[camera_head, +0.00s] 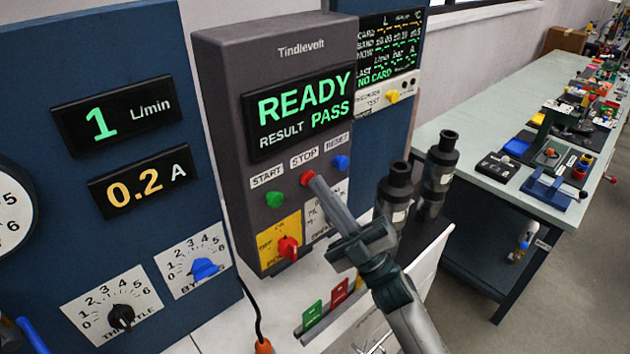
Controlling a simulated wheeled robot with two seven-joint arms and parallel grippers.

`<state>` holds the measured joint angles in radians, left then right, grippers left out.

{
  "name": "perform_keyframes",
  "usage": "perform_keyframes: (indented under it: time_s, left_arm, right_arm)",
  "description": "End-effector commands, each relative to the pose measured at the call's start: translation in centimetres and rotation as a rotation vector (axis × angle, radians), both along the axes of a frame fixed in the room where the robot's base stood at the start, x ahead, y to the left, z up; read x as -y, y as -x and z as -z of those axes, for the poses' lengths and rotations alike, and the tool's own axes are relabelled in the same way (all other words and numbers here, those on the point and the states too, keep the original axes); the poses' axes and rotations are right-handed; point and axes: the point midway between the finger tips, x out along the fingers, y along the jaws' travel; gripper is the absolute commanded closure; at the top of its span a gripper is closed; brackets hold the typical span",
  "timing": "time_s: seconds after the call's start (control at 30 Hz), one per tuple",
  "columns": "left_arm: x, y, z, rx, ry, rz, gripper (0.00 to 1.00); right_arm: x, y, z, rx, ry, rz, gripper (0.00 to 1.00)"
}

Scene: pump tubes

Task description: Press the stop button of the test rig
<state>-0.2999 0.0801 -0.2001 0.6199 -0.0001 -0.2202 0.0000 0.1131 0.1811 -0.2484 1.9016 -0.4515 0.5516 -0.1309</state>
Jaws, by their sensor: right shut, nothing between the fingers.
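The test rig (222,110) is a dark grey box labelled Tindlevolt, and its screen (300,110) reads READY, RESULT PASS. The red stop button (307,177) sits under the STOP label, between the green start button (274,199) and the blue reset button (342,162). My right gripper (319,186) is shut and empty. Its fingertips are right at the stop button, at its lower right. I cannot tell whether they touch it. My left gripper is not in view.
A red knob (288,248) on a yellow plate is below the start button. Two dark pumps (440,165) stand right of my gripper. The blue panel (60,60) at left shows 1 L/min and 0.2 A. A cluttered bench (480,135) runs along the right.

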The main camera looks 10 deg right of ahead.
Motion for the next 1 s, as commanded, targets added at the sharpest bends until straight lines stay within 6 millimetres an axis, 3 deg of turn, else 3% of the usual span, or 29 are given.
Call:
perform_keyframes:
  time_s: [1.0]
  left_arm:
    - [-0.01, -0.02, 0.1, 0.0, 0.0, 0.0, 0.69]
  right_arm:
    - [-0.12, -0.42, -0.35, 0.001, -0.002, 0.005, 1.0]
